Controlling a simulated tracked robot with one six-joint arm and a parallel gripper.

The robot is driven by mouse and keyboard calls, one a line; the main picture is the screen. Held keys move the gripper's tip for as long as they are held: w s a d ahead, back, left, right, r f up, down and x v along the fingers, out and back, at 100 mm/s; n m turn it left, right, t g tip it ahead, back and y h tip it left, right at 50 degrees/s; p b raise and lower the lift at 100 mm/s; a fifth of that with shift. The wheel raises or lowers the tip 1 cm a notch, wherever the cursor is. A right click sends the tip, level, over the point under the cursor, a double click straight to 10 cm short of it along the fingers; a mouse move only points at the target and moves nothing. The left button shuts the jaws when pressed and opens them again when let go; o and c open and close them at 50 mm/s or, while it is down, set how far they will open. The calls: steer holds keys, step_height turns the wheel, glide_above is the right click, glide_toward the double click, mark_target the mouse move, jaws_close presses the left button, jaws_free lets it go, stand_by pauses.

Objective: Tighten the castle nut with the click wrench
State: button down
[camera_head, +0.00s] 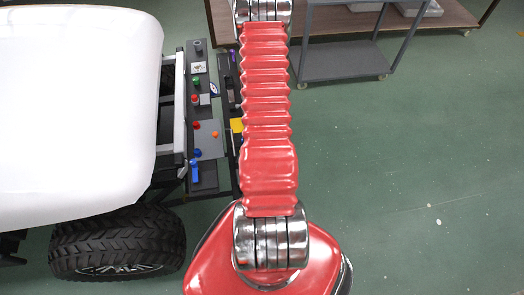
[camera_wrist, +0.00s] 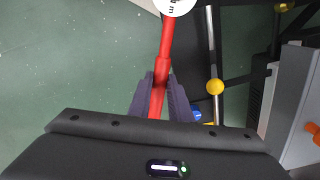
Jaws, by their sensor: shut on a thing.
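My gripper (camera_wrist: 161,78) is shut on the red handle of the click wrench (camera_wrist: 167,42) in the wrist view. The handle runs up and slightly right between the two dark fingers. The wrench ends at the top edge in a round white part with partly cut-off lettering that seems to end in "m". I cannot make out the castle nut in either view, nor whether the wrench touches anything. In the head view my gripper and the wrench are out of sight, with my red arm across the middle.
The cart has a white body (camera_head: 75,105), a black tyre (camera_head: 118,243) and a side panel (camera_head: 203,130) with coloured knobs. A yellow ball-shaped part (camera_wrist: 215,87) is right of the wrench. A grey shelf cart (camera_head: 345,62) stands behind. Green floor (camera_head: 420,170) on the right is clear.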

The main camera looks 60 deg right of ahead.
steer(key=shift+f, duration=1.15)
stand_by(0.4)
steer(key=s+r+m, duration=0.3)
steer(key=r, duration=0.2)
steer(key=shift+s+d+m, duration=0.3)
stand_by(0.9)
steer(key=shift+w+r, duration=0.1)
steer(key=shift+r, duration=0.05)
